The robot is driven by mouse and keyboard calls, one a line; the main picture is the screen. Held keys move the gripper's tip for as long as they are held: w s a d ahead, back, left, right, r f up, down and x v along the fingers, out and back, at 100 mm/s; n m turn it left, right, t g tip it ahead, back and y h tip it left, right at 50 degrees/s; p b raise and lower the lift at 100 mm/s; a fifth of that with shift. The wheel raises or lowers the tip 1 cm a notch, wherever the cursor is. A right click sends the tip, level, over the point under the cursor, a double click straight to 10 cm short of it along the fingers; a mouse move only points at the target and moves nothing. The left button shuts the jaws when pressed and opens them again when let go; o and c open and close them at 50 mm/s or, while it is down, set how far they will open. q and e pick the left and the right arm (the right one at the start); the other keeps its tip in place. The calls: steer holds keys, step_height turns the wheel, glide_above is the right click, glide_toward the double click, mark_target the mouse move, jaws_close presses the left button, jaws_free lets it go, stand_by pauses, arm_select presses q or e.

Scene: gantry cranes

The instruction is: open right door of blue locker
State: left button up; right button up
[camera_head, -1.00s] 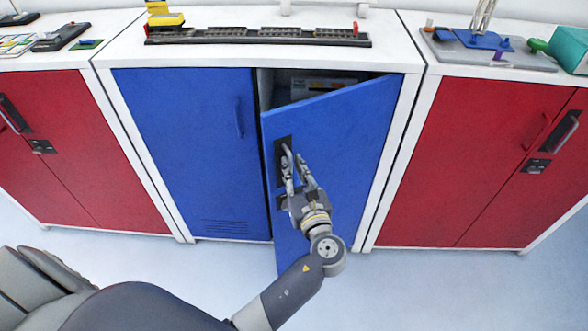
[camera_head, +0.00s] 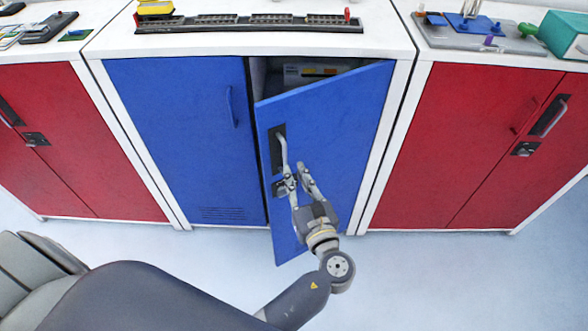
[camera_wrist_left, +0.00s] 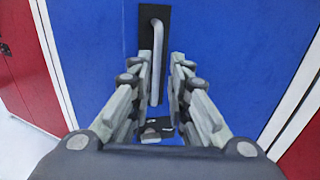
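The blue locker's right door (camera_head: 330,120) stands partly open, swung out toward me. Its grey bar handle (camera_head: 282,150) is on a black plate near the door's free edge, and it also shows in the wrist view (camera_wrist_left: 157,50). My left gripper (camera_head: 297,174) is at the lower end of this handle, in front of the door. Its two fingers are spread apart in the wrist view (camera_wrist_left: 162,62), with the handle showing between and beyond them. I cannot tell whether a finger touches it. The blue left door (camera_head: 180,130) is closed. My right gripper is not in view.
Red lockers stand on the left (camera_head: 70,140) and right (camera_head: 470,140). A black track (camera_head: 250,23) lies on the blue locker's white top. A pale box (camera_head: 308,73) shows inside the opening. The floor in front is clear.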

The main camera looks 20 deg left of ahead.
arm_select(q)
steer(key=shift+p+v, duration=0.55)
steer(key=shift+v, duration=2.2)
steer(key=shift+r, duration=0.1)
steer(key=shift+p, duration=0.3)
